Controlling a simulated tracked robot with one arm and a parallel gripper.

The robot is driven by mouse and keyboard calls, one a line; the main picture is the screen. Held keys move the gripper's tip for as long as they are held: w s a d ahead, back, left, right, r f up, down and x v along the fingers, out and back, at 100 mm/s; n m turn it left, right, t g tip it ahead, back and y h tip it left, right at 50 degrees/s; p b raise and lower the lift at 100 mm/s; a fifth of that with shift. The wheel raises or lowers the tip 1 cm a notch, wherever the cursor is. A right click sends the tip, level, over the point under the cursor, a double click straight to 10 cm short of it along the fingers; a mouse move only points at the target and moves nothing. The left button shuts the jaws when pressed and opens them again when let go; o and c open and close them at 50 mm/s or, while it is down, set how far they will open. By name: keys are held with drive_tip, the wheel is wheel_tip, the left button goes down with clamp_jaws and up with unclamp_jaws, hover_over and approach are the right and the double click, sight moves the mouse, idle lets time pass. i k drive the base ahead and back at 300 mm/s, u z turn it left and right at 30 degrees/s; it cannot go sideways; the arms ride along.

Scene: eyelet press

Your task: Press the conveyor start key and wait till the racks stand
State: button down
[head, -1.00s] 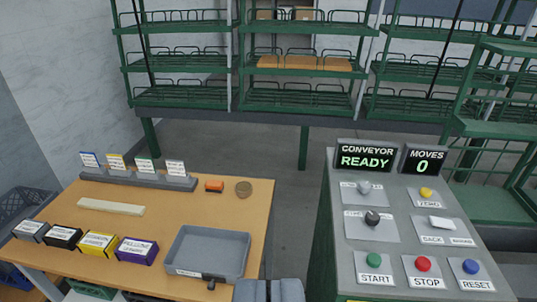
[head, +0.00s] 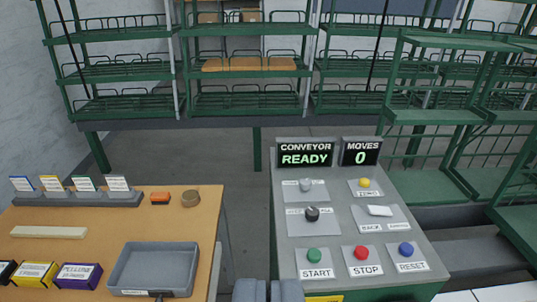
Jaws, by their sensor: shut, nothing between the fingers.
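The green START key (head: 314,256) sits at the front left of the grey control panel (head: 345,228). The conveyor display (head: 305,154) reads READY, and the moves display (head: 361,152) reads 0. Green wire racks (head: 240,100) stand along the back wall, and another green rack (head: 440,115) stands at the right. My gripper (head: 270,290) is shut and empty at the bottom edge of the view, to the left of and nearer than the START key. It appears apart from the key.
A red STOP key (head: 361,253) and a blue RESET key (head: 406,249) sit to the right of START. Switches and a yellow button (head: 364,183) are behind them. A wooden table (head: 110,222) with a grey tray (head: 154,270), boxes and cards stands at the left.

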sight(314, 255)
drive_tip(key=i, duration=0.95)
drive_tip(key=u, duration=0.05)
